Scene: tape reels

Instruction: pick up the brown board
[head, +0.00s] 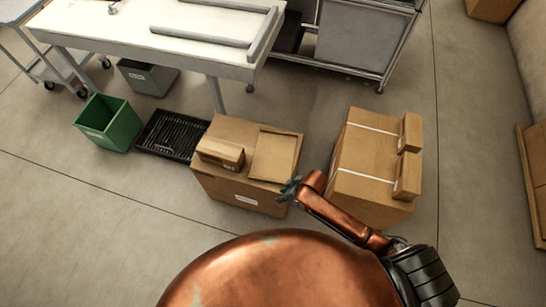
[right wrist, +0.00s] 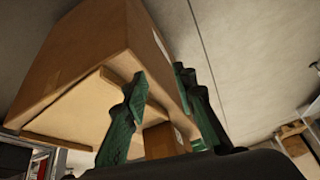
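The brown board (head: 275,157) is a flat panel lying on the right part of the top of a large cardboard box (head: 238,195). My right gripper (head: 290,187) is at the board's near right corner, by the box's edge. In the right wrist view its green fingers (right wrist: 165,105) are apart, with the board (right wrist: 75,110) passing behind the left finger. Whether a finger touches the board I cannot tell. My left gripper is not in view.
A small carton (head: 220,152) lies on the same box, left of the board. Another large box (head: 365,165) with small cartons stands to the right. A black crate (head: 172,134) and a green bin (head: 108,122) are at left, with a white table (head: 120,30) behind.

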